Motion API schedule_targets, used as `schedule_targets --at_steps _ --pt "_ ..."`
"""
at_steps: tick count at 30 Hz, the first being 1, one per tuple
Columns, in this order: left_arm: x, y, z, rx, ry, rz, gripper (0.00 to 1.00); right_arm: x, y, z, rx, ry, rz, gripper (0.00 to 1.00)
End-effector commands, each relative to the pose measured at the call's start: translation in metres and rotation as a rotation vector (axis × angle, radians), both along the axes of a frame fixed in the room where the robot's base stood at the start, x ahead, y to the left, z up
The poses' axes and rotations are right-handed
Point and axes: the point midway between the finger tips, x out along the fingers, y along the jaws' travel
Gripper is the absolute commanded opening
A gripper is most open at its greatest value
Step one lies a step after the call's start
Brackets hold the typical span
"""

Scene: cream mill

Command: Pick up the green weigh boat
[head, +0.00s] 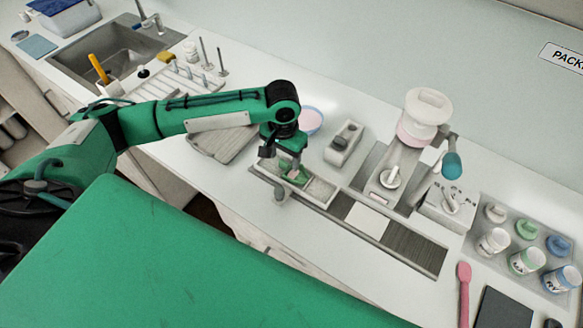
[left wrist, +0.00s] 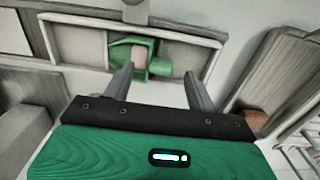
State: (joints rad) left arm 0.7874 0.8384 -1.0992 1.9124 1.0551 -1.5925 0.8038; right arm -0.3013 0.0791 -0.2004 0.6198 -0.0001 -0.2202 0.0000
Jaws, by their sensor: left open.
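The green weigh boat (left wrist: 160,68) lies in a shallow pale tray (left wrist: 85,43) in the left wrist view, with something pinkish in it. In the head view the boat (head: 296,178) shows in part below my left gripper, in the tray (head: 322,192) on the counter. My left gripper (left wrist: 158,82) is open, its two fingers apart on either side of the boat's near edge in the picture. In the head view the wrist hides part of the boat. I cannot tell whether the fingers touch it. My right gripper does not show.
A white mill (head: 415,125) stands to the right. Several lidded jars (head: 527,261) stand on a tray at far right. A pink spatula (head: 464,288) lies nearby.

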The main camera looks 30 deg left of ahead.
Motion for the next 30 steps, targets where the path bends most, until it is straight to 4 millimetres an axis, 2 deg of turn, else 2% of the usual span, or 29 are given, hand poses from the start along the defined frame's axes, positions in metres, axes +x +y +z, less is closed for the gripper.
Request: schedule_targets --at_steps 1,6,13,14,21,30 --pt "-0.001 0.001 -0.005 0.001 0.003 0.001 0.57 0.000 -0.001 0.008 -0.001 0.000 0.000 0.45" --pt "0.000 0.000 -0.024 0.000 0.000 0.000 0.57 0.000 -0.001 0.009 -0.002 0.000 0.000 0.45" --pt "0.000 0.000 -0.026 0.001 -0.001 -0.001 0.57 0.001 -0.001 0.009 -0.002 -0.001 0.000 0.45" --pt "0.000 0.000 -0.026 0.000 -0.001 -0.001 0.55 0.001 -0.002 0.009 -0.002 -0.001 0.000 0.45" --pt "0.000 0.000 -0.026 0.000 -0.001 -0.001 0.09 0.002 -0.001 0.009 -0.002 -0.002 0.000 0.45" --pt "0.000 0.000 -0.026 0.000 -0.001 -0.001 0.05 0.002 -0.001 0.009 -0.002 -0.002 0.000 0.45"
